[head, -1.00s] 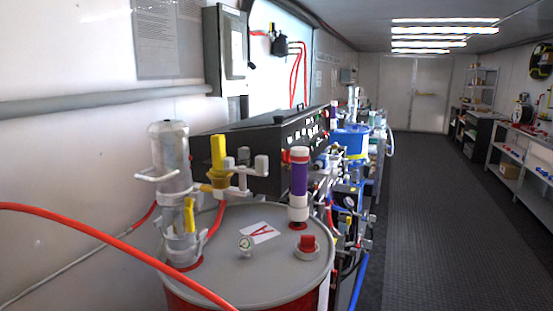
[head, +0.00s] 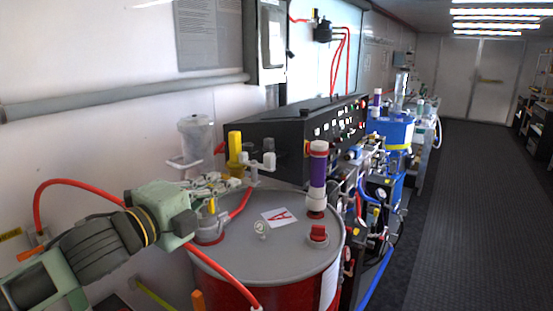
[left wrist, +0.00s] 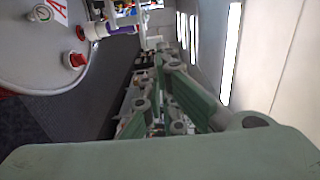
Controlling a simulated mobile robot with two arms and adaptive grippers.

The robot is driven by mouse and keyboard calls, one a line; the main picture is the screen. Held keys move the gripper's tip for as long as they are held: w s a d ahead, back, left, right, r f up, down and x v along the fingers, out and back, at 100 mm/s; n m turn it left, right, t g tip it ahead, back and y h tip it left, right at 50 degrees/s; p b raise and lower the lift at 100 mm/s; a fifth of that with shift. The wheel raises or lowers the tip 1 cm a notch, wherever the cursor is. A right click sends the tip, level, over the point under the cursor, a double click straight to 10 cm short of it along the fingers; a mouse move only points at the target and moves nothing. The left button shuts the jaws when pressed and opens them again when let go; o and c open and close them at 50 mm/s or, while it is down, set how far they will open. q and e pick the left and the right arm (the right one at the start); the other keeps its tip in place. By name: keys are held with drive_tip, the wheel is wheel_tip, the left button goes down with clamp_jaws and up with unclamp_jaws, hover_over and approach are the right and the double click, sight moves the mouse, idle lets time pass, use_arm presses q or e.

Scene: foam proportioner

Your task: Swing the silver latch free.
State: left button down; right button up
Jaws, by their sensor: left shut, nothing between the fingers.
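A silver latch-like fitting (head: 262,164) stands beside the yellow upright handle (head: 235,148), above the back of the grey drum lid (head: 285,258). I take it to be the silver latch. My left gripper (head: 232,180) reaches in from the left, in front of the clear and grey pump cylinder (head: 196,138), just left of and below the fitting. It is shut and empty. Whether its tips touch the fitting cannot be told. In the left wrist view its green fingers (left wrist: 165,62) show, and the latch cannot be made out. My right gripper is not in view.
On the lid stand a purple-and-white cylinder (head: 318,170), a red cap (head: 318,233) and a small gauge (head: 261,228). A red hose (head: 222,266) runs in front of the drum. A black control box (head: 285,132) stands behind. The floor aisle (head: 465,210) at right is clear.

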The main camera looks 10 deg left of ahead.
sight(267, 159)
use_arm(q)
drive_tip(key=p+x, duration=0.2)
drive_tip(key=x, duration=0.2)
drive_tip(key=p+x, duration=0.2)
drive_tip(key=x, duration=0.2)
drive_tip(key=p+x, duration=0.2)
drive_tip(key=x, duration=0.3)
drive_tip(key=shift+a, duration=0.3)
drive_tip(key=shift+w+d+f+p, duration=0.2)
drive_tip(key=shift+w+p, duration=0.1)
drive_tip(key=shift+w, duration=0.25)
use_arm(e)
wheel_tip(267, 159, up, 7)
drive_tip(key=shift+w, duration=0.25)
use_arm(q)
drive_tip(key=shift+w+d+n+y, duration=0.15)
drive_tip(key=shift+n+y, duration=0.15)
drive_tip(key=shift+y, duration=0.2)
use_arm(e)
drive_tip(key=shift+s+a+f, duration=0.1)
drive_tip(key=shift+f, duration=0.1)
